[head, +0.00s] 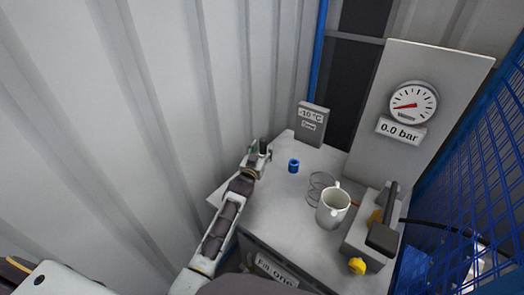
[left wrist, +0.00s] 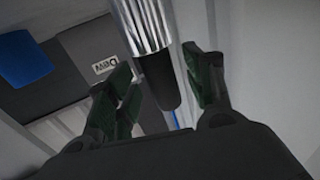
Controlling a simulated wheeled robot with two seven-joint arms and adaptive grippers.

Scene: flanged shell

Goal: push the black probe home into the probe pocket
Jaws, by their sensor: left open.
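My left gripper (head: 262,150) is open above the far left part of the grey bench (head: 262,212), in front of the corrugated wall. In the left wrist view its fingers (left wrist: 162,76) stand apart on either side of a rod with a bright metal sleeve (left wrist: 142,22) and a black end (left wrist: 160,82). The black end looks like the black probe; a grip on it does not show. In the head view the probe is too small to make out beside the fingers. I cannot make out the probe pocket. My right gripper is not in view.
A grey dew meter (head: 312,128) stands behind. A blue cylinder (head: 293,166), a clear glass (head: 318,187) and a white mug (head: 332,212) stand on the bench. A block with a black handle (head: 383,236) and yellow knob (head: 357,265) is at right. A gauge panel (head: 430,75) rises behind.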

